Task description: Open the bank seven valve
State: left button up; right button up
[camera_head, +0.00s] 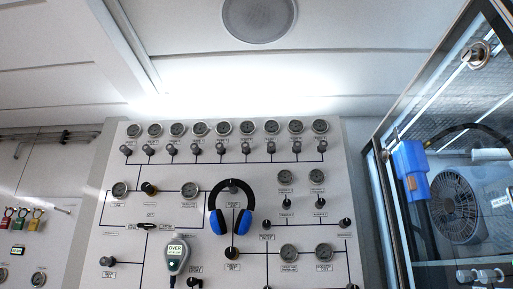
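A grey upright panel (215,170) stands ahead of me, with a row of round gauges (223,128) along its top. A row of dark-topped valve knobs (220,148) sits just below them, each with a small label above it. The labels are too small to read, so I cannot tell by text which knob is bank seven; one knob right of the middle (270,148) is a possible match by position. Neither of my grippers shows in the head view.
Blue and black ear defenders (216,221) hang on the panel's middle. A handheld meter with a green display (176,253) is at lower left. Coloured padlocks (21,221) hang at far left. A glass-fronted cabinet with a fan (455,205) stands at right.

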aim_at(271, 145)
jog(key=u, duration=1.1)
jog(key=i, duration=0.85)
jog(key=z, duration=1)
